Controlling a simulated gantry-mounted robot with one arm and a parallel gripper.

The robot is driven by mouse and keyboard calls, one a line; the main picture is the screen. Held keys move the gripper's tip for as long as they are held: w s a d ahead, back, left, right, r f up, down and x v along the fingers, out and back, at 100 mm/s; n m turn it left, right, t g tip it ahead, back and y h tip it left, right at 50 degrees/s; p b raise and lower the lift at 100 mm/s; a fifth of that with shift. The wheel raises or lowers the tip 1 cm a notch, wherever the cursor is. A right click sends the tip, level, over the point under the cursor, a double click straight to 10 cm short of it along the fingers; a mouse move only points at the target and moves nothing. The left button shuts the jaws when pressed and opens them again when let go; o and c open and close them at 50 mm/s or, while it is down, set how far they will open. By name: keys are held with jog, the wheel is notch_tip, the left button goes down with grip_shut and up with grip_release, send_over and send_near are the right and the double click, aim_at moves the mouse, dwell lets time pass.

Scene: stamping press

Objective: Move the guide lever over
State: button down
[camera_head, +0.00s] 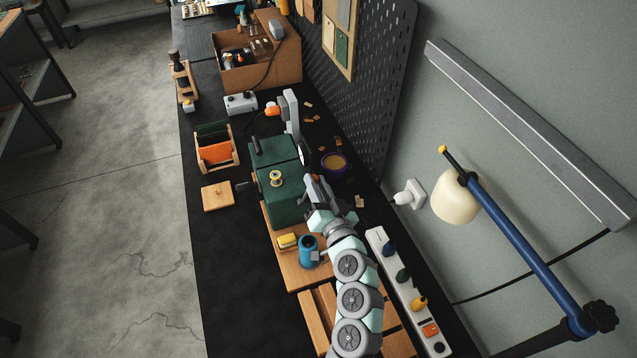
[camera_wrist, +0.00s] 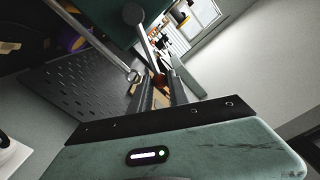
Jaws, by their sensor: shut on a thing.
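The stamping press has a dark green body (camera_head: 283,205) and stands on a wooden board. My gripper (camera_head: 312,180) is at the right side of this body. In the wrist view my gripper (camera_wrist: 158,88) has its fingers close together around the end of a thin grey lever (camera_wrist: 146,42). The lever's other end is a round grey knob near the top. A small reddish-brown part shows between the fingers; the exact grip is partly hidden. A second grey rod (camera_wrist: 90,38) with a ringed end runs to the left of the fingers, apart from them.
A blue cup (camera_head: 308,250) and a yellow pad (camera_head: 288,240) are in front of the press. A purple-rimmed round tin (camera_head: 334,163) is behind my gripper. A power strip (camera_head: 405,290) lies to the right. The black table is clear at the front left.

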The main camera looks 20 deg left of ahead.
jog(key=shift+s+a+r+p, duration=0.3)
jog(key=shift+s+a+p, duration=0.1)
jog(key=shift+s+a, duration=0.4)
jog(key=shift+a, duration=0.1)
jog(key=shift+s+a+r, duration=0.1)
jog(key=shift+s+a, duration=0.35)
jog(key=c, duration=1.2)
grip_release()
jog(key=shift+o, duration=0.2)
